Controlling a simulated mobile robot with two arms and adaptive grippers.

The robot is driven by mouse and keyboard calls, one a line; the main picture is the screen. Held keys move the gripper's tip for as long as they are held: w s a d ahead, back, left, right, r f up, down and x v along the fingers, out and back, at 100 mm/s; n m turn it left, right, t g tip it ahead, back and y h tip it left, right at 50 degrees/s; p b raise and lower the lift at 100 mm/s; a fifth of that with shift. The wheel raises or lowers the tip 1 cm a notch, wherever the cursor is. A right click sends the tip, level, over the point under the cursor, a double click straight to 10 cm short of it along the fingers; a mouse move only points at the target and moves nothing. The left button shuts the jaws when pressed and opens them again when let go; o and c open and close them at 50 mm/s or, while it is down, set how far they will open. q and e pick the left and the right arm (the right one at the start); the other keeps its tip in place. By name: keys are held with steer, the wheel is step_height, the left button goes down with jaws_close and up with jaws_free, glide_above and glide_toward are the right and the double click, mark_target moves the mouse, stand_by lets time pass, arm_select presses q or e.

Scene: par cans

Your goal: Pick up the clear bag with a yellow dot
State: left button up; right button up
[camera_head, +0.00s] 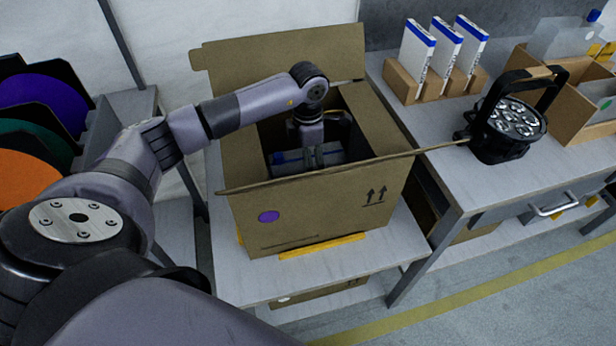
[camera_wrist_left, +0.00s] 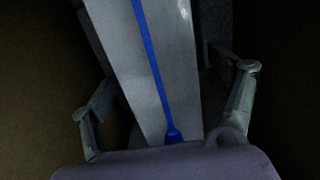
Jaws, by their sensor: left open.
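My left gripper (camera_head: 310,140) reaches down into the open cardboard box (camera_head: 325,205). In the left wrist view its two fingers (camera_wrist_left: 168,100) are apart, one on each side of a pale, upright-looking item with a blue strip (camera_wrist_left: 150,65), which may be a clear bag. I cannot tell whether the fingers touch it. In the head view the pale item and some blue (camera_head: 280,157) show inside the box, partly hidden by my arm. No yellow dot shows on it. Clear bags (camera_head: 560,40) stand at the far right, one with a green dot. My right gripper is not in view.
The box's raised flaps surround my arm, and its front carries a purple dot (camera_head: 269,217). A black par can (camera_head: 512,120) and white-and-blue cartons (camera_head: 417,50) stand on the right bench. Coloured discs (camera_head: 30,180) are racked at left.

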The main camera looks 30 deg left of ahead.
arm_select(q)
steer(key=shift+f, duration=0.55)
steer(key=shift+c, duration=0.2)
steer(key=c, duration=1.1)
